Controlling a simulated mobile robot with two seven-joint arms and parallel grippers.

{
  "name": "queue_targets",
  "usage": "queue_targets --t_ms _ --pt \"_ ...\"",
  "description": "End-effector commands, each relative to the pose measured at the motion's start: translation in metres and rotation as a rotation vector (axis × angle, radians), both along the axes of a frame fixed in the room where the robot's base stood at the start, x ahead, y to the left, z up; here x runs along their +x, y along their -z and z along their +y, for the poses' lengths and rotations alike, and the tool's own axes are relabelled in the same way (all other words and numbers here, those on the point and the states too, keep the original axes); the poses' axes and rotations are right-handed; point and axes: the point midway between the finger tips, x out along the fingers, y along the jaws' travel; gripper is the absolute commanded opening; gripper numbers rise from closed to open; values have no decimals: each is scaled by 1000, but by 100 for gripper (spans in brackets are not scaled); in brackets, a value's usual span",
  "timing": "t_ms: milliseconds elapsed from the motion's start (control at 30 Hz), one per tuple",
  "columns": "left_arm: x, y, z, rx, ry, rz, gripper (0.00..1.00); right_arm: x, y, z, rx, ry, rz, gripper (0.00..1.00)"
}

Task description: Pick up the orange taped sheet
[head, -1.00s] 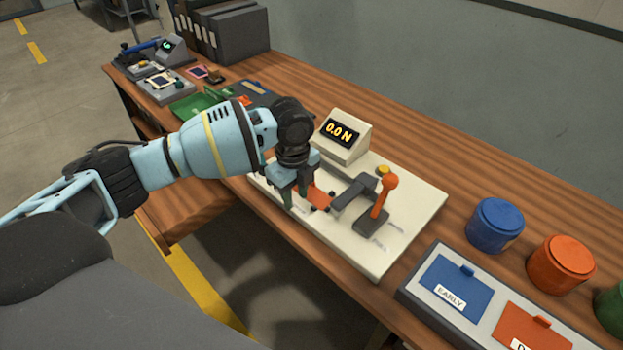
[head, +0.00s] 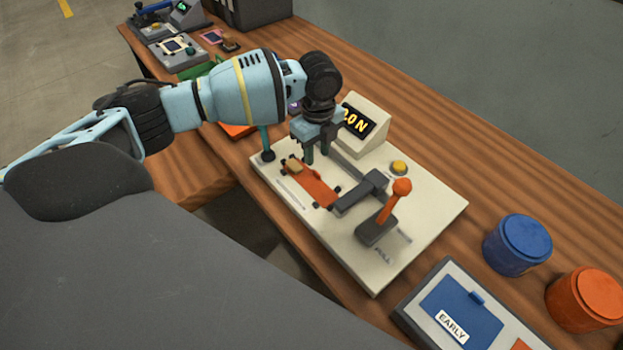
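The orange sheet (head: 316,188) lies as a strip on the cream test plate (head: 365,262), with a small tan piece (head: 294,166) at its upper left end. Small dark clips sit at its edges. Its lower right end is beside the dark grey arm of the lever fixture (head: 358,193). My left gripper (head: 317,157) points down just above and behind the strip. Its fingers are apart, with nothing visible between them. My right gripper is out of view. Another orange flat thing (head: 238,130) shows partly behind my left arm.
An orange-knobbed lever (head: 397,202), a yellow button (head: 399,167) and a force display (head: 366,120), partly hidden, stand near the gripper. The EARLY tray (head: 420,310), a blue jar (head: 517,245) and an orange jar (head: 585,299) are at the right. Wood behind the plate is clear.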

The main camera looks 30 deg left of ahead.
Motion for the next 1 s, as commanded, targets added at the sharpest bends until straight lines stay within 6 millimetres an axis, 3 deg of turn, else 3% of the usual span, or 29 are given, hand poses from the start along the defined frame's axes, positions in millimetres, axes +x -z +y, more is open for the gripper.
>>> queue_targets --t_ms 167,533,833,1000 --pt "-1 4 0 1 1 0 32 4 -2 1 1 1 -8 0" --pt "-9 49 -1 1 0 0 32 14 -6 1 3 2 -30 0" --pt "-9 52 -1 1 0 -1 32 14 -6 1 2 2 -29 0" --pt "-9 52 -1 1 0 -1 10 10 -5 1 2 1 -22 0"
